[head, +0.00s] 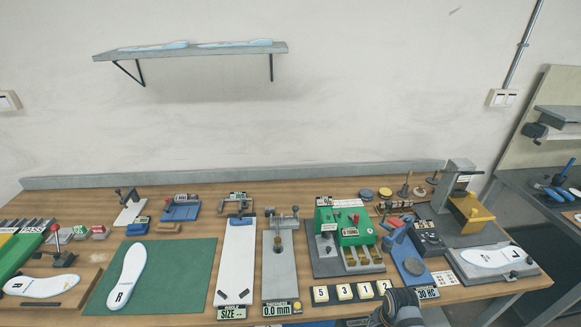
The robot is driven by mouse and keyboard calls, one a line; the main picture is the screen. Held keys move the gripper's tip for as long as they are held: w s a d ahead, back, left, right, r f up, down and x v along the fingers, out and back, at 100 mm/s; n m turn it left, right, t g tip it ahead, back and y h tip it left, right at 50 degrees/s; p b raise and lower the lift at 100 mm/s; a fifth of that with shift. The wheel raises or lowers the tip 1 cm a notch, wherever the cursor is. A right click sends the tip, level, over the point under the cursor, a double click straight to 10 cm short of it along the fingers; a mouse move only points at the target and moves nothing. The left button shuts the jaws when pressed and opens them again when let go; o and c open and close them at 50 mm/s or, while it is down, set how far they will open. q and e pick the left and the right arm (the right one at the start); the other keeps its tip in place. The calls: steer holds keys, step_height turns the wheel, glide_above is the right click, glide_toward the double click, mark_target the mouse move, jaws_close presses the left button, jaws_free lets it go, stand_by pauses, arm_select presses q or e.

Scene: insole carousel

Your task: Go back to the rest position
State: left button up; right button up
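A dark rounded end of my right arm (402,306) shows at the bottom edge, right of centre, in front of the workbench (190,262). I cannot make out its fingertips or anything held in it. My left gripper is out of view. A white insole marked R (131,268) lies on the green mat (188,267). A white insole marked L (487,257) lies on a grey plate (534,270) at the bench's right end. Another white insole (40,286) lies at the far left.
A white size board (239,262), a grey thickness gauge (280,265), a green device (346,225) and a blue device (409,260) stand along the bench. Number tiles (345,292) lie near the front edge, close to my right arm. A wall shelf (190,52) hangs above.

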steer(key=s+d+f+n+b, duration=0.1)
steer(key=s+f+n+b, duration=0.3)
steer(key=f, duration=0.7)
steer(key=s+d+f+n, duration=0.15)
steer(key=s+f, duration=0.35)
steer(key=f, duration=0.6)
arm_select(q)
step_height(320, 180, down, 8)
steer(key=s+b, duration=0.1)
steer(key=b, duration=0.2)
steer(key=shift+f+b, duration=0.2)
steer(key=shift+b, duration=0.15)
arm_select(e)
steer(key=s+f+n, duration=0.4)
steer(key=s+f, duration=0.3)
steer(key=s, duration=0.3)
steer(key=s+f+n+t, duration=0.1)
steer(key=s+f+n, duration=0.3)
steer(key=s+f, duration=0.4)
steer(key=s, duration=0.3)
steer(key=shift+n+h, duration=0.35)
steer(key=shift+h, duration=0.05)
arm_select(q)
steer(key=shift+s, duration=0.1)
